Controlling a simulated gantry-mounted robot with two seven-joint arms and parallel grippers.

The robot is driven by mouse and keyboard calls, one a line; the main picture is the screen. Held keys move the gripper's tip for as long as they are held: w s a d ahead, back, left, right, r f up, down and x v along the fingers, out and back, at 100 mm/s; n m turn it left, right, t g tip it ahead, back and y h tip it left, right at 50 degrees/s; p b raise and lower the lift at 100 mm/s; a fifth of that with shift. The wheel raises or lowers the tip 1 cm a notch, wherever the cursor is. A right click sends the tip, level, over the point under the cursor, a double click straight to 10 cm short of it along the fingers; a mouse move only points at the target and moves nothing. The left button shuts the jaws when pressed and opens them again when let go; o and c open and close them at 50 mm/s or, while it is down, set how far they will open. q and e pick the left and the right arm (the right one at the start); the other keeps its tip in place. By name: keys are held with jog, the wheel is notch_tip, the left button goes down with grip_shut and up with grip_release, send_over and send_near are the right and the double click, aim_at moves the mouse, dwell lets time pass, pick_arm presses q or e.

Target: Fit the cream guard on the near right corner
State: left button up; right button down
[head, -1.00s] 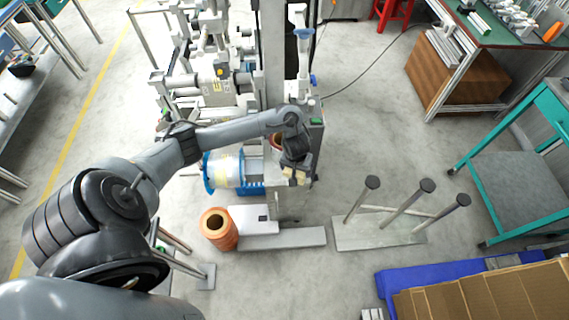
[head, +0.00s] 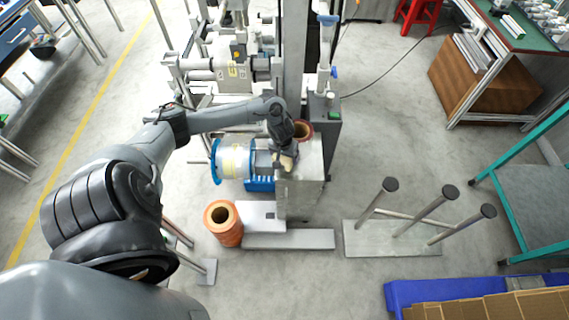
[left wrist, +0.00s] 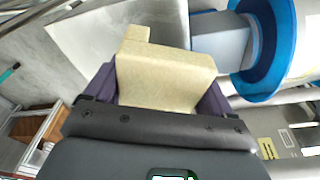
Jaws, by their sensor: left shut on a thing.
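The cream guard (head: 286,162) is a small pale angled block, held in my left gripper (head: 285,155). In the left wrist view the guard (left wrist: 165,78) fills the space between the dark fingers of the left gripper (left wrist: 158,92), with a raised step at its upper left. In the head view the gripper is over the left part of the grey metal machine block (head: 308,165), near its front edge. The block's near right corner shows uncovered to the right of the gripper. I cannot tell whether the guard touches the block. My right gripper is not in view.
A blue-flanged reel (head: 232,160) is just left of the gripper. A copper-coloured spool (head: 303,129) is behind it on the block. An orange spool (head: 222,222) stands at front left. A plate with several posts (head: 395,238) is on the floor at right.

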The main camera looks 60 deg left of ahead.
pick_arm(q)
jog(key=shift+f+b, duration=1.2)
jog(key=shift+f, duration=0.95)
jog(key=shift+r, duration=0.1)
jog(key=shift+a, duration=0.1)
jog(key=o, duration=0.9)
jog(key=shift+c, duration=0.2)
